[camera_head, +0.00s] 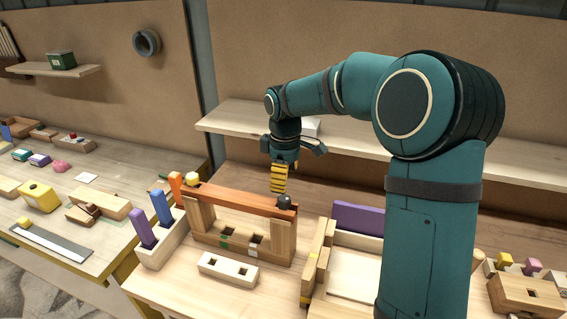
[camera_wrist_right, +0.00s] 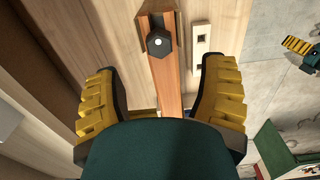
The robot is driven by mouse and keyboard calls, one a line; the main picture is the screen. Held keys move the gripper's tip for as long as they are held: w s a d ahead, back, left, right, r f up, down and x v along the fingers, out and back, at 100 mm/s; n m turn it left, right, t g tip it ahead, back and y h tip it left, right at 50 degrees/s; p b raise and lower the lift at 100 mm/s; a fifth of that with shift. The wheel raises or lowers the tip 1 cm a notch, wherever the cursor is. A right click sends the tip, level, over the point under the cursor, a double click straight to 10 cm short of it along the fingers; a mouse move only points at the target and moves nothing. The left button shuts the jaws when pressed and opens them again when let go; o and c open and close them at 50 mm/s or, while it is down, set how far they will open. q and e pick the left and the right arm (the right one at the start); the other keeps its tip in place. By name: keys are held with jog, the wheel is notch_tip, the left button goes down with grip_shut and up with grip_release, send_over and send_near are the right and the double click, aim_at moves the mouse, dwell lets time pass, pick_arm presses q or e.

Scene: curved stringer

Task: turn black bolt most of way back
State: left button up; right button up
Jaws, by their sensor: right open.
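The black bolt (camera_head: 284,202) has a dark hexagonal head and sits at the right end of the reddish-brown bar (camera_head: 237,199) on a wooden frame. It also shows in the right wrist view (camera_wrist_right: 158,42), upper middle, with a pale dot on its head. My right gripper (camera_head: 279,184) is above and behind the bolt in the head view. In the right wrist view its yellow fingers (camera_wrist_right: 160,72) are wide apart on either side of the bar, with nothing between them touched. My left gripper (camera_wrist_right: 303,50) shows partly at the right edge of the right wrist view; its opening is unclear.
A white block with two holes (camera_head: 228,269) lies in front of the frame. A holder with blue and purple pegs (camera_head: 163,243) stands left. Wooden pieces and a tray (camera_head: 351,275) are to the right. A shelf (camera_head: 237,120) runs behind.

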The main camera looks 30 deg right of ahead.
aim_at(284, 198)
notch_tip(284, 198, down, 9)
jog(key=shift+w+r+b, duration=0.1)
jog(key=shift+r+b, duration=0.05)
jog(key=shift+b, duration=0.15)
grip_shut()
dwell(0.3)
